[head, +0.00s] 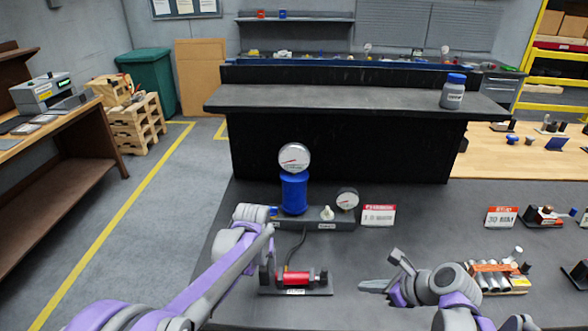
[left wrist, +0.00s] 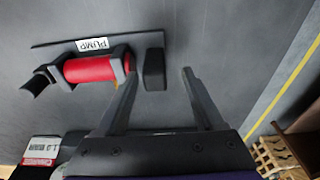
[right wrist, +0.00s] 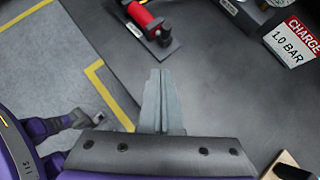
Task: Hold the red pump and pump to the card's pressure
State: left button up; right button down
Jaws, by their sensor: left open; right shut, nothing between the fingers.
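The red pump (head: 293,279) lies on its dark base near the table's front, with a black block at its left end. In the left wrist view, the red barrel (left wrist: 88,69) and black block (left wrist: 154,68) show clearly. My left gripper (left wrist: 157,76) is open, its fingertips on either side of the block; contact cannot be told. My right gripper (head: 368,286) is shut and empty, right of the pump. The charge card (right wrist: 293,40) reads 1.0 BAR. A large gauge (head: 294,157) tops the blue cylinder (head: 294,196); its reading is too small to tell.
A smaller gauge (head: 347,199) and a pale knob (head: 327,213) sit on the cylinder's base. A black hose (head: 292,252) runs towards the pump. The table between pump and card is clear.

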pick_arm(q)
notch_tip(320, 180, up, 10)
jog(key=s, duration=0.2)
jog(key=s+a+f+t, duration=0.2)
jog(key=s, duration=0.9)
jog(key=s+a+f+t, duration=0.2)
jog(key=s+a, duration=0.1)
jog(key=s, duration=0.9)
jog(key=shift+a+f+t, duration=0.2)
jog(key=shift+f+t, duration=0.1)
jog(key=shift+f, duration=0.1)
pick_arm(e)
jog(key=s+d+f+n+h, duration=0.1)
jog(key=s+n+h, duration=0.2)
jog(key=s+n, duration=0.4)
jog(key=s+d+n+h, duration=0.1)
jog(key=s+n+h, duration=0.2)
jog(key=s+n, duration=0.5)
jog(key=n, duration=1.1)
jog(key=shift+f+n+h, duration=0.3)
jog(key=shift+f, duration=0.05)
pick_arm(q)
jog(key=shift+w, duration=0.1)
pick_arm(e)
jog(key=shift+d, duration=0.1)
